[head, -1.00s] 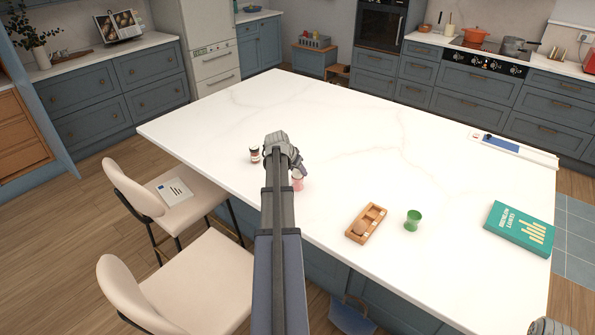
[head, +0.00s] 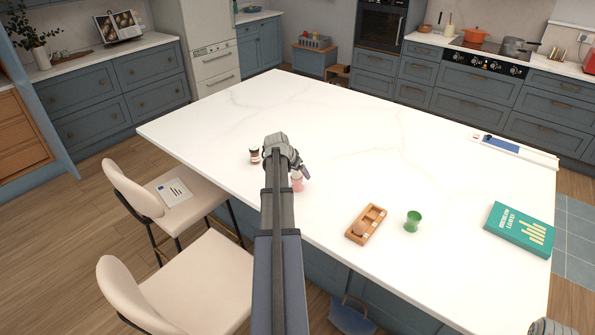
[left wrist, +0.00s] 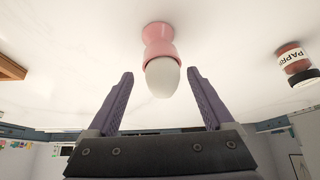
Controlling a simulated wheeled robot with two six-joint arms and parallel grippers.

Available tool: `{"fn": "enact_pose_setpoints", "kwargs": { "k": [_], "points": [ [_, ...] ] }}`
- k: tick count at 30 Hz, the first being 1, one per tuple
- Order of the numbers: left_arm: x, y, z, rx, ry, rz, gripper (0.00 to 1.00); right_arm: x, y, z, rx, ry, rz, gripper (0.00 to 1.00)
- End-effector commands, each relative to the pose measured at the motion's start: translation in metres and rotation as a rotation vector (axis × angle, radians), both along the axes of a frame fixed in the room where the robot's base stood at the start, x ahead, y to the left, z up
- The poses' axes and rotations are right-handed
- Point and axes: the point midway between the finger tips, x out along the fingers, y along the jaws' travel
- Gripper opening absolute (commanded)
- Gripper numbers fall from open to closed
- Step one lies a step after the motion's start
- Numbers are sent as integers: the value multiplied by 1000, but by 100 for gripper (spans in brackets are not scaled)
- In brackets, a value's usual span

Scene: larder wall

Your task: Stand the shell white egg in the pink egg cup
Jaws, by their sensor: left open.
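The pink egg cup (head: 297,185) stands on the white island top, partly behind my left gripper in the head view. In the left wrist view the cup (left wrist: 158,34) appears upside down, with the white egg (left wrist: 162,80) seated in it, its free end showing. My left gripper (head: 303,170) is at the cup. Its two purple fingers (left wrist: 160,74) are apart, one on each side of the egg in the picture, with gaps visible on both sides. A grey part at the bottom right edge of the head view seems to be my right gripper (head: 550,327), mostly cut off.
A paprika jar (head: 254,154) stands left of the gripper. A wooden egg tray (head: 352,236) with a brown egg (head: 361,227), a green egg cup (head: 412,221) and a teal book (head: 519,229) lie to the right. The island's far middle is clear.

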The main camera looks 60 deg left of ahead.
Motion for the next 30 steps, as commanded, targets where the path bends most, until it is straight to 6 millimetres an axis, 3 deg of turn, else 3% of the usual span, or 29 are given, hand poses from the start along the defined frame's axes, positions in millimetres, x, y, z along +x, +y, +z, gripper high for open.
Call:
{"fn": "enact_pose_setpoints", "kwargs": {
  "k": [16, 30],
  "points": [
    [-31, -16, 63, 7, -12, 4, 85, 0, 0, 62, 0, 0, 1, 50],
    [-35, -18, 68, 9, -14, 4, 85, 0, 0, 66, 0, 0, 2, 50]
  ]
}}
